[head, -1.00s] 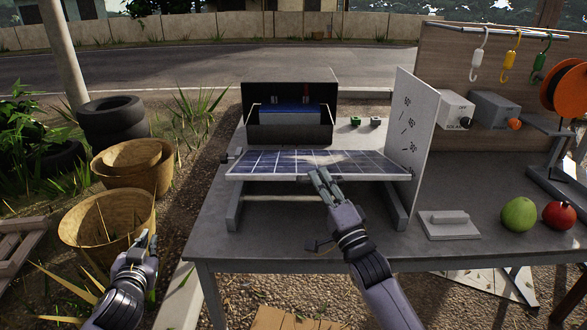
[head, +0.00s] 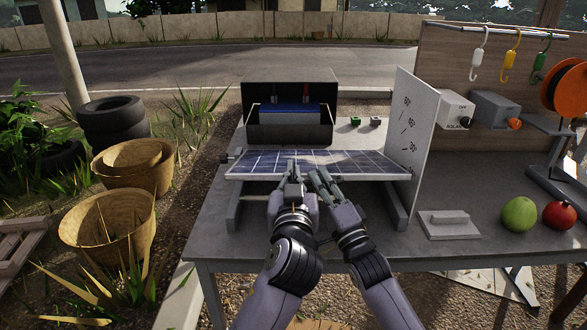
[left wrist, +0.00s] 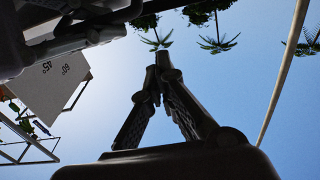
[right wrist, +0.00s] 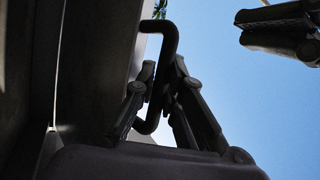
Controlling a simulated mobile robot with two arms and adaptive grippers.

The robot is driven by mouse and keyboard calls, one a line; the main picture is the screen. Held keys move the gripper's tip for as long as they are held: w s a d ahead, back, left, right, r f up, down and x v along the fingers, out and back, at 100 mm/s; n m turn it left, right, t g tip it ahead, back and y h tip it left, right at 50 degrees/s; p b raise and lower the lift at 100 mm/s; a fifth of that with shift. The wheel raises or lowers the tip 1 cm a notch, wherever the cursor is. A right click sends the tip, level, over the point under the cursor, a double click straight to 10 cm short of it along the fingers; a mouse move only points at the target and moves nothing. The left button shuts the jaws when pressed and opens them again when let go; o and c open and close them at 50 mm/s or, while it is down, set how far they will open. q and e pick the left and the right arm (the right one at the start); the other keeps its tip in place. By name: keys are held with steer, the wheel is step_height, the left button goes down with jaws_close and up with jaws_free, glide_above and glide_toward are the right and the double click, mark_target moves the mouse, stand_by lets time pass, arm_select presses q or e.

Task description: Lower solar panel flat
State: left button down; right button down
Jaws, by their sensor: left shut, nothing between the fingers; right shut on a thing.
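The solar panel (head: 352,160) is a dark blue gridded sheet, slightly tilted, on a low grey frame (head: 396,212) on the table. A white angle board (head: 416,120) with marks stands at its right end. My right gripper (head: 320,176) is at the panel's front edge. In the right wrist view its fingers (right wrist: 167,75) are shut on a dark bent handle (right wrist: 165,30). My left gripper (head: 291,168) is just left of it, in front of the panel's edge. Its fingers also show in the left wrist view (left wrist: 160,72), shut and empty against sky.
An open black box (head: 289,132) stands behind the panel. A grey block with a handle (head: 449,224), a green fruit (head: 519,214) and a red fruit (head: 560,215) lie to the right. Baskets (head: 108,222) and tyres (head: 112,120) stand left of the table.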

arm_select(q)
steer(key=w, duration=0.9)
arm_select(e)
steer(key=shift+r, duration=0.15)
arm_select(q)
steer(key=shift+s+f, duration=0.15)
steer(key=shift+f, duration=0.7)
steer(key=shift+s+f, duration=0.15)
steer(key=shift+f, duration=0.7)
